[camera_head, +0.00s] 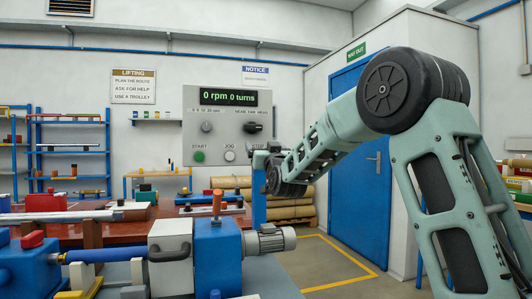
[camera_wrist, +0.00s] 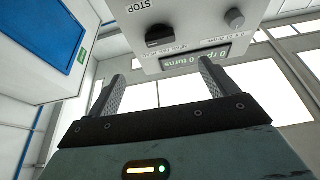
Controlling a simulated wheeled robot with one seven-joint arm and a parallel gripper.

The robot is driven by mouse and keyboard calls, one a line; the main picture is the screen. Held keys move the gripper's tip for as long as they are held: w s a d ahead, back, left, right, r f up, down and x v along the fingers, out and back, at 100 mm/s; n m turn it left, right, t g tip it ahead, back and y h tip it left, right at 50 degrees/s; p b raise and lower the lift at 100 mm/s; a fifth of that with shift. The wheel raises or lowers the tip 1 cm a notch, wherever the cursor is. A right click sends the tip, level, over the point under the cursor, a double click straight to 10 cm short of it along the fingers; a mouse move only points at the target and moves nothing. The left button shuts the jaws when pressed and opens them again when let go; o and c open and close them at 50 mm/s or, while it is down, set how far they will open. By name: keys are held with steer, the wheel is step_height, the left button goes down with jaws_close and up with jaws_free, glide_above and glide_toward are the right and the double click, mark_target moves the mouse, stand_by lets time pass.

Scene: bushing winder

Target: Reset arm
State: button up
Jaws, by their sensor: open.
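My gripper (camera_wrist: 161,70) is open, with two dark ridged fingers spread apart and nothing between them in the wrist view. In the head view my arm reaches in from the right and its end lies in front of the lower right of the grey control panel (camera_head: 197,113). The fingers cannot be made out there. The panel's display (camera_head: 228,97) reads 0 rpm 0 turns. A green START button (camera_head: 199,157) and a pale JOG button (camera_head: 229,156) show; the STOP button is hidden behind my arm. The panel appears upside down in the wrist view (camera_wrist: 190,22), beyond the fingertips.
A blue machine (camera_head: 218,262) with an orange-handled lever (camera_head: 217,203) and a grey motor (camera_head: 270,240) stands below my arm. A red-brown bench (camera_head: 130,232) is behind it. A blue door (camera_head: 362,165) and yellow floor lines (camera_head: 345,283) are at right.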

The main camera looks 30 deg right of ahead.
steer(key=shift+s+a+f, duration=0.1)
steer(key=shift+s+f, duration=0.05)
steer(key=shift+s, duration=0.2)
stand_by(0.3)
